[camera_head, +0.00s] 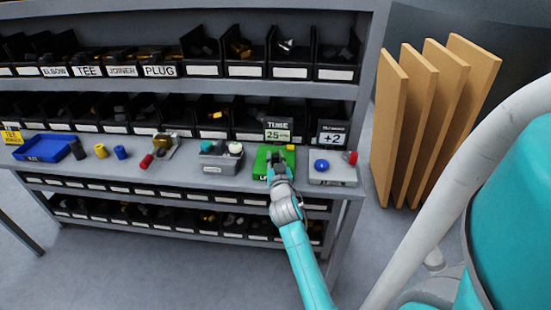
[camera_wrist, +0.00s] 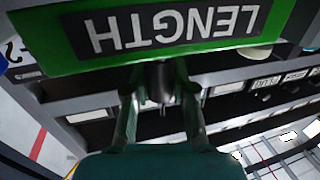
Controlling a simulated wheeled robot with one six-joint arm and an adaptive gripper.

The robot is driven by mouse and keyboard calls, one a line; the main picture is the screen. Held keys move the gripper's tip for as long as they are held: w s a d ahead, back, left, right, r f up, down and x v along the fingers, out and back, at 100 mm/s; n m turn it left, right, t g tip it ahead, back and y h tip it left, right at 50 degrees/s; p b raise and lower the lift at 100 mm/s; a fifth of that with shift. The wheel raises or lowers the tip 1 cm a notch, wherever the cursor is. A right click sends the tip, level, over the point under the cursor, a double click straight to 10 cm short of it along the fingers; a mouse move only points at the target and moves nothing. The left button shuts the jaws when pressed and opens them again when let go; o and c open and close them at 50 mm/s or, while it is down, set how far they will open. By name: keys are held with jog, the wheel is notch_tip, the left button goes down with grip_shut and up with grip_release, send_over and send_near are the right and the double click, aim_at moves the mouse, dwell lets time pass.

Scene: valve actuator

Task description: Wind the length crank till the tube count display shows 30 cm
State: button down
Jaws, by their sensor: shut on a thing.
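The green length unit (camera_head: 261,160) stands on the bench shelf. Its LENGTH label shows upside down in the wrist view (camera_wrist: 172,27). The tube display (camera_head: 278,133) stands behind it and appears to read 25; the small unit text is hard to read. My gripper (camera_head: 275,166) is in front of the green unit. In the wrist view my gripper (camera_wrist: 160,100) is shut on a dark, rounded crank handle (camera_wrist: 158,80) between its fingers, just beyond the label's edge. The rest of the crank is hidden by the gripper.
To the right is a grey unit with a blue knob (camera_head: 321,165) and a +2 display (camera_head: 331,133). Part bins fill the rack. Brown boards (camera_head: 440,110) lean at right.

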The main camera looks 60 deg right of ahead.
jog(key=shift+w+a+f+m+g+h, duration=0.1)
jog(key=shift+w+a+m+g+h, duration=0.1)
jog(key=shift+m+g+h, duration=0.4)
jog(key=shift+w+a+f+m+g+h, duration=0.15)
jog(key=shift+m+g, duration=0.25)
jog(key=shift+g, duration=0.5)
jog(key=shift+w+a+r+m+g+h, duration=0.15)
jog(key=shift+m+g+h, duration=0.35)
jog(key=shift+g, duration=0.4)
jog(key=shift+w+f+m+g+h, duration=0.1)
jog(key=shift+m+g+h, duration=0.15)
jog(key=shift+m+g, duration=0.55)
jog(key=shift+r, duration=0.1)
jog(key=c, duration=0.9)
grip_release()
jog(key=shift+c, duration=0.2)
jog(key=v, duration=1.2)
jog(key=shift+r, duration=0.1)
